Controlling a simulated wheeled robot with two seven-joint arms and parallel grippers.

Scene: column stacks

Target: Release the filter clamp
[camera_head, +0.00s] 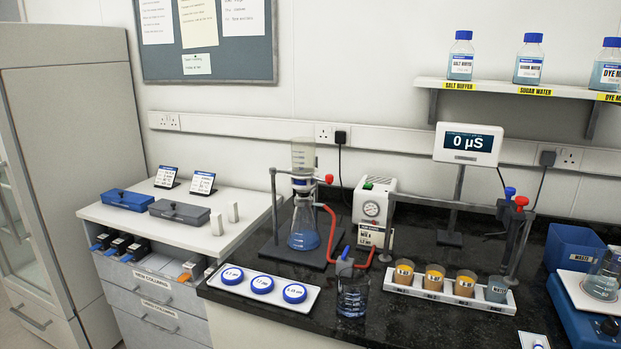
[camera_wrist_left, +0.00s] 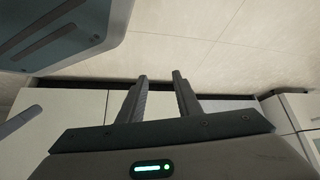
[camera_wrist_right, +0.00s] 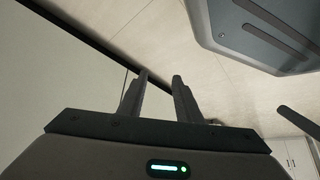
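The filter assembly stands on a dark base on the black bench in the head view. Its clear funnel (camera_head: 303,155) sits upright above a flask (camera_head: 304,226) holding blue liquid. The filter clamp (camera_head: 328,179) shows as a red knob beside the joint between funnel and flask; whether it is tight cannot be told. Neither gripper shows in the head view. My left gripper (camera_wrist_left: 160,76) is open and empty in the left wrist view, with floor and cabinet fronts beyond it. My right gripper (camera_wrist_right: 160,78) is open and empty in the right wrist view.
A red hose (camera_head: 339,232) runs from the flask to the pump (camera_head: 374,210). A beaker (camera_head: 352,297) and a tray of blue-lidded dishes (camera_head: 224,291) stand in front. A cup rack (camera_head: 420,291) and meter (camera_head: 467,144) are right.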

